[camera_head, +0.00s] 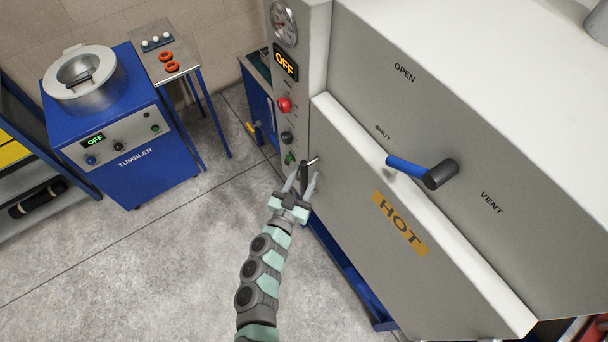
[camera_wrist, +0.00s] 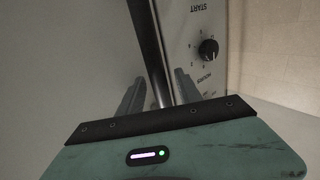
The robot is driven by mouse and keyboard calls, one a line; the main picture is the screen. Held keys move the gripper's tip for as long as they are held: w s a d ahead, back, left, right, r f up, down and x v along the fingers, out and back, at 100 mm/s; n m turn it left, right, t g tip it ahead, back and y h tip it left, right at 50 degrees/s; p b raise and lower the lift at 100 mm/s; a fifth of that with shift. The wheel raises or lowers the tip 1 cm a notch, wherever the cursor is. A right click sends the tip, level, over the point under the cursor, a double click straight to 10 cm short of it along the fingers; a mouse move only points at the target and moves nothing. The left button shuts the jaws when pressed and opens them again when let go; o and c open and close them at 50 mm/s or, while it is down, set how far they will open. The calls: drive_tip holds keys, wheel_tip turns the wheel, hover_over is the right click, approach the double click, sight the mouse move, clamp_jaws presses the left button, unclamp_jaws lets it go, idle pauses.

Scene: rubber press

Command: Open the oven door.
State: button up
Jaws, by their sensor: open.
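The oven (camera_head: 500,70) is a large grey cabinet filling the right side of the head view. Its door (camera_head: 350,185) carries an orange "HOT" label, and I see no clear gap at its left edge. A dark upright bar handle (camera_head: 304,178) sits at the door's left edge. My gripper (camera_head: 301,184) is open, with its fingers on either side of this handle. In the wrist view the handle (camera_wrist: 149,50) runs between the two spread fingers of my gripper (camera_wrist: 158,88). Whether a finger touches the bar, I cannot tell.
A blue-and-black lever (camera_head: 420,171) projects above the door, among "OPEN", "SHUT" and "VENT" marks. The control panel has a red button (camera_head: 284,104) and an "OFF" display (camera_head: 286,63). A blue tumbler (camera_head: 130,160) and a small table (camera_head: 160,65) stand left. The floor (camera_head: 170,270) between is clear.

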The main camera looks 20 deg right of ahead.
clamp_jaws()
idle(0.5)
idle(1.0)
